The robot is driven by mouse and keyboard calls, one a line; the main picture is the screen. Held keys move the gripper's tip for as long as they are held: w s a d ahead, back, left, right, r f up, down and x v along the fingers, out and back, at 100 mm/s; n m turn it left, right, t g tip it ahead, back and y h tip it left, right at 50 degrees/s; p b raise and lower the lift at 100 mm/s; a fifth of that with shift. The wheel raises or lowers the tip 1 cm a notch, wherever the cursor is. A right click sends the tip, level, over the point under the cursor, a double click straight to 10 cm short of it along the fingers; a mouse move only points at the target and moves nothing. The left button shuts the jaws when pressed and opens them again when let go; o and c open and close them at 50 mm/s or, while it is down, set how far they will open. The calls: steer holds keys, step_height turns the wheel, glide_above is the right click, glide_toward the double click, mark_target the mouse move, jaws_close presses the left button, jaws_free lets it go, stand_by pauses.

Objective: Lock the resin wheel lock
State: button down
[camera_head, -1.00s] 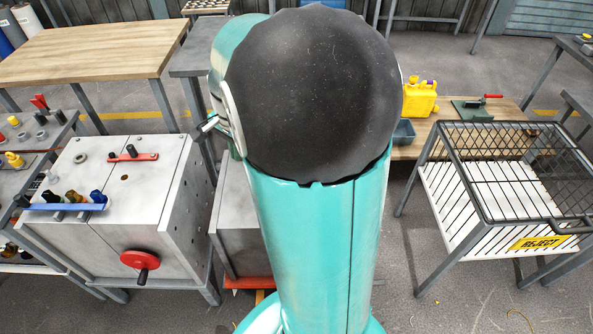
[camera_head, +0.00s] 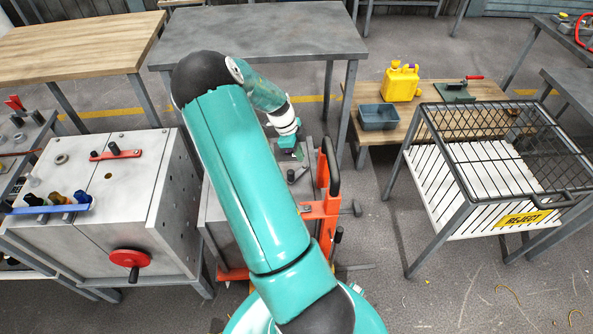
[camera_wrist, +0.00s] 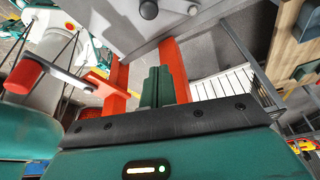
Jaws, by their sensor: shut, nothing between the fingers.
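I cannot tell for sure which part is the resin wheel lock. An orange frame (camera_head: 318,209) with an upright black handle (camera_head: 331,165) and a dark knob-ended lever stands right of my arm. In the wrist view, orange-red bars (camera_wrist: 172,62) rise behind my gripper and a dark round knob (camera_wrist: 148,9) shows at the top. My gripper (camera_head: 288,145) is over the grey box (camera_head: 222,212) beside this frame. Its green fingers (camera_wrist: 158,82) are together with nothing between them. Contact with the frame cannot be told. My arm hides part of the box and the frame's base.
A grey mould box (camera_head: 110,200) with a red handwheel (camera_head: 129,258) and a red lever (camera_head: 115,153) stands at left. A yellow jerry can (camera_head: 401,83) and blue-grey bin (camera_head: 379,117) are on a low wooden table. A wire reject cage (camera_head: 480,183) stands right. A grey table (camera_head: 260,35) is behind.

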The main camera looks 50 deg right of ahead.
mark_target(298, 170)
steer(key=shift+f, duration=0.1)
steer(key=x, duration=0.9)
steer(key=shift+s+f, duration=0.15)
steer(key=shift+f, duration=0.1)
steer(key=w, duration=0.1)
steer(key=w+a, duration=0.1)
steer(key=w, duration=0.1)
steer(key=shift+a+f, duration=0.1)
steer(key=shift+f, duration=0.05)
steer(key=shift+w+a, duration=0.15)
steer(key=shift+w, duration=0.2)
